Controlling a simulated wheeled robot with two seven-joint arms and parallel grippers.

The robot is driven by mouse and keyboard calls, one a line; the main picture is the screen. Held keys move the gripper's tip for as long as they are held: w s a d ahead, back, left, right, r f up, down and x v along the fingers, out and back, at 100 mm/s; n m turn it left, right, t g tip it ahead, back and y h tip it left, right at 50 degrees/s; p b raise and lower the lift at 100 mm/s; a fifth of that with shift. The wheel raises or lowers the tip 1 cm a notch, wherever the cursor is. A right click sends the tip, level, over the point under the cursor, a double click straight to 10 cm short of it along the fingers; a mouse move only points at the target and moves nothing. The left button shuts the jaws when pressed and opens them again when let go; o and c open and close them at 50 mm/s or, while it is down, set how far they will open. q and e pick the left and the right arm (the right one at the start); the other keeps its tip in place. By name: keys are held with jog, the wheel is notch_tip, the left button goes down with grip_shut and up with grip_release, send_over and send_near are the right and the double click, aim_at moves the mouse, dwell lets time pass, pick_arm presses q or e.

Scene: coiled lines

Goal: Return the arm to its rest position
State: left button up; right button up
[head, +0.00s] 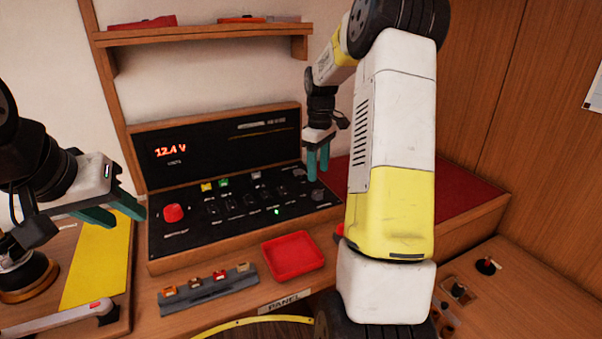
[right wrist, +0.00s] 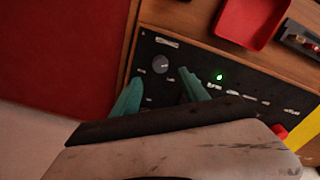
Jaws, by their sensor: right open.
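My right arm (head: 388,150) rises in front of the head view and bends over toward the panel. Its gripper (head: 317,163) hangs above the right end of the black control panel (head: 160,245), with teal fingers pointing down and nothing between them. In the right wrist view the teal fingers (right wrist: 158,95) are apart over the panel, near a grey round knob (right wrist: 160,64). A green light (right wrist: 219,77) glows on the panel. My left gripper (head: 120,210) is at the left, beside the panel's left end, with its teal fingers apart and empty.
A red tray (head: 293,256) and a grey rack with several small pieces (head: 208,288) stand in front of the panel. A red button (head: 173,213) is at the panel's left. A shelf (head: 200,34) hangs above. A dark red surface (head: 455,195) lies to the right.

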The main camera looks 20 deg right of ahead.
jog(key=shift+r, duration=0.25)
jog(key=s+a+r+m+t, duration=0.3)
jog(key=s+a+r, duration=0.5)
jog(key=s+r, duration=0.4)
jog(key=s+a+m+t+y, duration=0.1)
jog(key=s+a+m, duration=0.1)
jog(key=s, duration=0.5)
jog(key=s+a+m+t+y, duration=0.1)
jog(key=s+a, duration=0.3)
jog(key=s, duration=0.4)
jog(key=shift+a+r+m+t, duration=0.25)
jog(key=shift+r+m+t, duration=0.15)
jog(key=shift+m+t, duration=0.2)
